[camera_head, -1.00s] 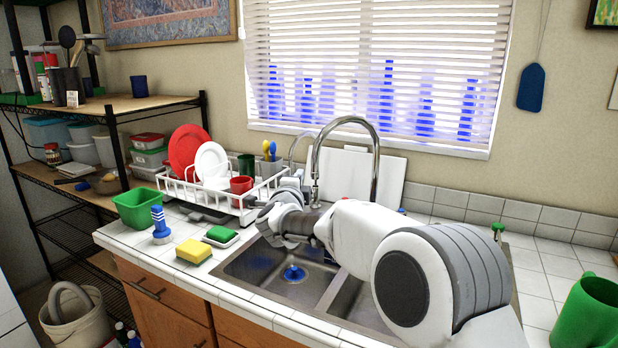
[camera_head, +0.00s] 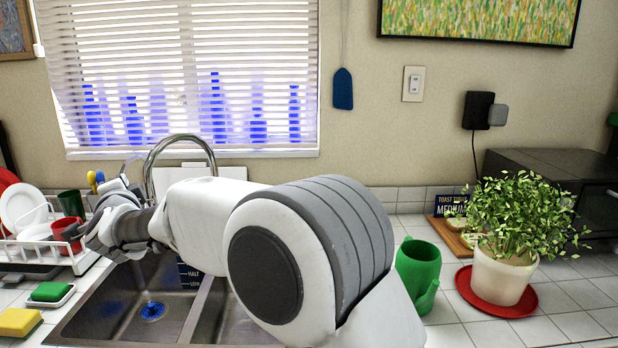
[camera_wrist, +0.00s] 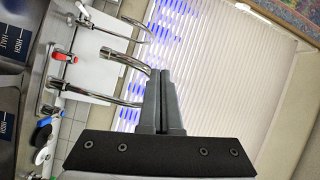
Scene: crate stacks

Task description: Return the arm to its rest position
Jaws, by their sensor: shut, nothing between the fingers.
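My arm (camera_head: 215,220) reaches from the lower middle of the head view leftward across the sink. Its elbow is large and close to the camera, and the wrist end is beside the dish rack. My gripper (camera_wrist: 160,72) shows in the wrist view with its two grey fingers together, shut and empty. Its fingers point toward the window blind, and the faucet shows just left of them. In the head view the fingers are hard to make out behind the wrist.
The sink (camera_head: 125,305) lies under my forearm, with the curved faucet (camera_head: 180,140) behind it. The dish rack (camera_head: 75,262) is close to my wrist. A green watering can (camera_head: 418,268) stands right of my elbow, and a potted plant (camera_head: 500,275) stands farther right.

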